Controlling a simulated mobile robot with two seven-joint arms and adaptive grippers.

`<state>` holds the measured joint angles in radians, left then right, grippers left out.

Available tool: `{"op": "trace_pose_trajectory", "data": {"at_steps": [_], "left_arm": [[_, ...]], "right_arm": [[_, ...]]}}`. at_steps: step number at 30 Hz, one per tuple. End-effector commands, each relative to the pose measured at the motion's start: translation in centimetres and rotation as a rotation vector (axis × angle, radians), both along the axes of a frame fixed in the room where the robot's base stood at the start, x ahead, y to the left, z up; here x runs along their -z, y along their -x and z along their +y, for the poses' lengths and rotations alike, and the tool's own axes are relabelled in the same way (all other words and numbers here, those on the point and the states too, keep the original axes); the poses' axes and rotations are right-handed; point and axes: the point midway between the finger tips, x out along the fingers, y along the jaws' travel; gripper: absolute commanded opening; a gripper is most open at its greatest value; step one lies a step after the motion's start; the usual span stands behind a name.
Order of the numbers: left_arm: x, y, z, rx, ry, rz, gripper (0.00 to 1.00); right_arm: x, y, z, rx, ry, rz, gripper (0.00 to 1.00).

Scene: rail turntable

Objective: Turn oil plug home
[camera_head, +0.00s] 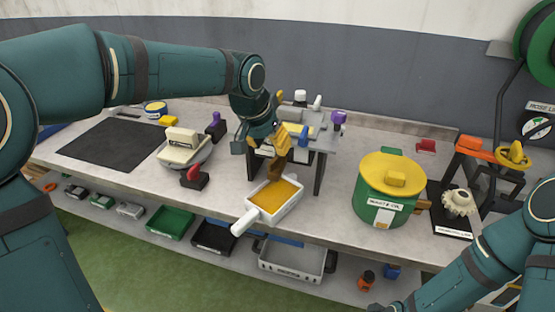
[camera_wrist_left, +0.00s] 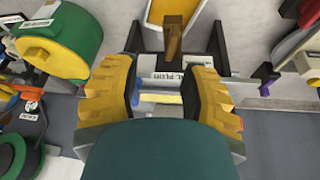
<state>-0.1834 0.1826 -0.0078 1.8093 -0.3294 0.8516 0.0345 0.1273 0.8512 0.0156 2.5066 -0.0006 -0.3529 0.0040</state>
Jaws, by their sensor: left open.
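My left gripper (camera_head: 279,150) is open at the front of a grey-topped stand (camera_head: 319,172) with dark legs. In the left wrist view its two yellow fingers (camera_wrist_left: 161,68) are spread on either side of a partly covered label (camera_wrist_left: 169,77) that reads "L PLUG". The oil plug itself cannot be made out there. A brown column (camera_wrist_left: 173,40) runs from the stand's front toward a white pan (camera_head: 248,216) filled with amber. It also shows in the head view (camera_head: 272,171), below the fingers.
A green pot with a yellow lid (camera_head: 390,172) stands right of the stand. A cream device (camera_head: 181,146) and a red-and-black object (camera_head: 194,178) stand left. A black mat (camera_head: 112,143) lies farther left. A lower shelf holds a green tray (camera_head: 170,222) and a white basket (camera_head: 290,262).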

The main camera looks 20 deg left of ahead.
Motion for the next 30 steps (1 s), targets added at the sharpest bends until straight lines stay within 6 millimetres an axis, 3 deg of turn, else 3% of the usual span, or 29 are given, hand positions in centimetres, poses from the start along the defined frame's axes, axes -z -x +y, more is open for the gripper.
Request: {"op": "trace_pose_trajectory", "data": {"at_steps": [1, 3, 8, 24, 30], "left_arm": [[-1.7, 0.2, 0.6, -0.004, -0.014, -0.017, 0.44], [-3.3, 0.7, 1.2, -0.007, -0.030, -0.022, 0.44], [-3.9, 0.8, 1.6, -0.011, -0.043, -0.023, 0.44], [5.0, -2.6, 0.7, -0.009, -0.043, -0.019, 0.44], [7.5, -3.7, 0.4, -0.010, -0.042, -0.020, 0.44]], "right_arm": [[0.4, 0.1, 0.0, -0.001, 0.000, 0.001, 0.49], [0.6, 0.1, 0.0, -0.002, 0.000, 0.002, 0.49], [0.8, 0.1, 0.0, -0.003, 0.000, 0.002, 0.49], [3.0, -0.3, 0.0, 0.000, 0.001, -0.008, 0.49], [3.6, -0.4, -0.1, 0.001, 0.002, -0.010, 0.49]]}}
